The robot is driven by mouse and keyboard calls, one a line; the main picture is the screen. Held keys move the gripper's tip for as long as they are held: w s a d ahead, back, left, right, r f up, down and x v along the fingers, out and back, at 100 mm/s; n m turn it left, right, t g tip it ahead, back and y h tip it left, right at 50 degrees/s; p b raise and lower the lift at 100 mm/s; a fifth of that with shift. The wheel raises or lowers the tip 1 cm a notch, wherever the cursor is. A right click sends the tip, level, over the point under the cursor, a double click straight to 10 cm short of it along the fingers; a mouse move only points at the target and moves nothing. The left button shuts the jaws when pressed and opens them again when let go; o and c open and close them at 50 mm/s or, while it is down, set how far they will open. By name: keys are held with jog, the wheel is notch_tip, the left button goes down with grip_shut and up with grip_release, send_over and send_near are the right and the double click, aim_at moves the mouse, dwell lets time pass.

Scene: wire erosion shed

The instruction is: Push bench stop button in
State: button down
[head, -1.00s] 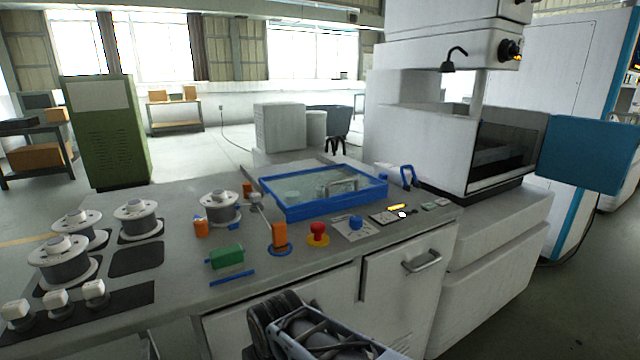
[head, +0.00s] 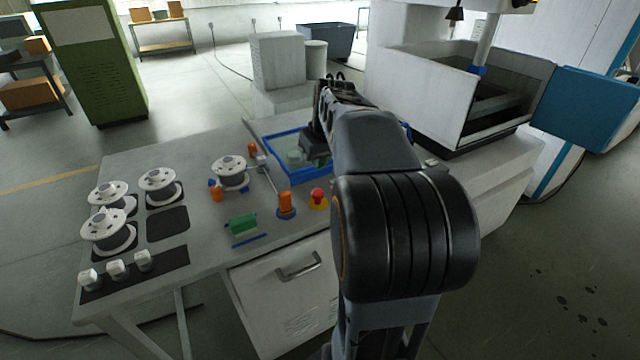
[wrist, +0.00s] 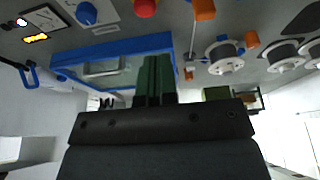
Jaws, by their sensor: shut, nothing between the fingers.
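The bench stop button (head: 318,197) is a red mushroom head on a yellow base, on the bench top near its front edge, just left of my arm in the head view. In the wrist view the red button (wrist: 145,8) is cut off by the top edge. My gripper (wrist: 155,65) is shut and empty, with its dark fingers side by side. In the head view my gripper (head: 316,155) is above the blue-rimmed tray, behind the button and apart from it. My forearm hides part of the bench to the right of the button.
An orange knob (head: 286,202) stands close left of the button, with a green block (head: 242,224) farther left. The blue-rimmed tray (head: 292,180) lies behind. A blue knob (wrist: 87,13) shows in the wrist view. Wire spools (head: 108,228) stand at the left.

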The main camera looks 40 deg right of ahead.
jog(key=shift+w+d+r, duration=0.1)
jog(key=shift+d+r, duration=0.1)
jog(key=shift+d, duration=0.45)
jog(key=shift+w+d+r, duration=0.1)
jog(key=shift+d+r, duration=0.05)
jog(key=shift+d, duration=0.45)
send_near(318, 192)
jog(key=x, duration=0.5)
jog(key=shift+w+f+p, duration=0.15)
jog(key=shift+w+p, duration=0.15)
jog(key=shift+x, duration=0.75)
jog(key=shift+s, duration=0.15)
jog(key=shift+f, duration=0.1)
